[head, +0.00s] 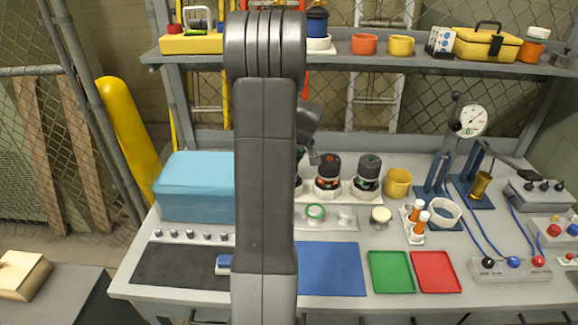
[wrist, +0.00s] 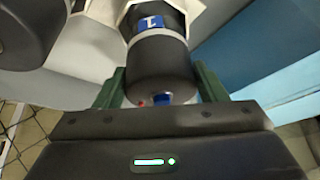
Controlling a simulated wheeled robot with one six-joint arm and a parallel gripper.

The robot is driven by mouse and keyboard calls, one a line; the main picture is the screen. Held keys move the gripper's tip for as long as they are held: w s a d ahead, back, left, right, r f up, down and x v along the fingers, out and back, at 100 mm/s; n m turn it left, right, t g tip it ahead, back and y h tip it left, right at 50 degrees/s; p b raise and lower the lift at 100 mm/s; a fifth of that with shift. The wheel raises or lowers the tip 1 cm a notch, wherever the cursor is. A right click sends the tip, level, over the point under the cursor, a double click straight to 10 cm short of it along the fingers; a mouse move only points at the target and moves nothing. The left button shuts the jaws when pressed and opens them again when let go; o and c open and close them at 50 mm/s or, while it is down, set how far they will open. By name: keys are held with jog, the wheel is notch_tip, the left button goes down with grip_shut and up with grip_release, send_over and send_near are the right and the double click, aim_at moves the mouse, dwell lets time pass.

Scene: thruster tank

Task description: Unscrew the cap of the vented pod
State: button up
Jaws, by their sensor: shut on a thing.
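In the wrist view, my gripper (wrist: 158,86) has its green fingers on both sides of a dark cap (wrist: 157,70) and is shut on it. The cap sits on a pod with a light collar and a blue label (wrist: 151,22) bearing a white mark. A small red spot and a blue spot show on the cap's near end. In the head view, my arm hides the gripper and this pod. Two other dark-capped pods, one with orange-red marks (head: 327,171) and one with green marks (head: 369,172), stand in a white rack (head: 345,193). Another is mostly hidden.
A light-blue box (head: 195,187) stands left of my arm and close by in the wrist view. A neighbouring dark rounded thing (wrist: 28,32) is at upper left there. A yellow cup (head: 398,183) stands right of the rack. Green (head: 391,272) and red (head: 436,272) trays are empty.

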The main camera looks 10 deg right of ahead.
jog(key=n+b, duration=0.1)
jog(key=n+g+y+b, duration=0.1)
jog(key=n, duration=0.1)
jog(key=shift+s+a+f+n, duration=0.2)
jog(key=shift+f+n, duration=0.1)
jog(key=shift+f, duration=0.1)
jog(key=shift+r+n+g+y+b, duration=0.1)
jog(key=shift+n+g+y+b, duration=0.35)
jog(key=shift+n, duration=0.75)
jog(key=o, duration=1)
jog(key=shift+w+a, duration=0.1)
jog(key=shift+a, duration=0.05)
jog(key=shift+r, duration=0.15)
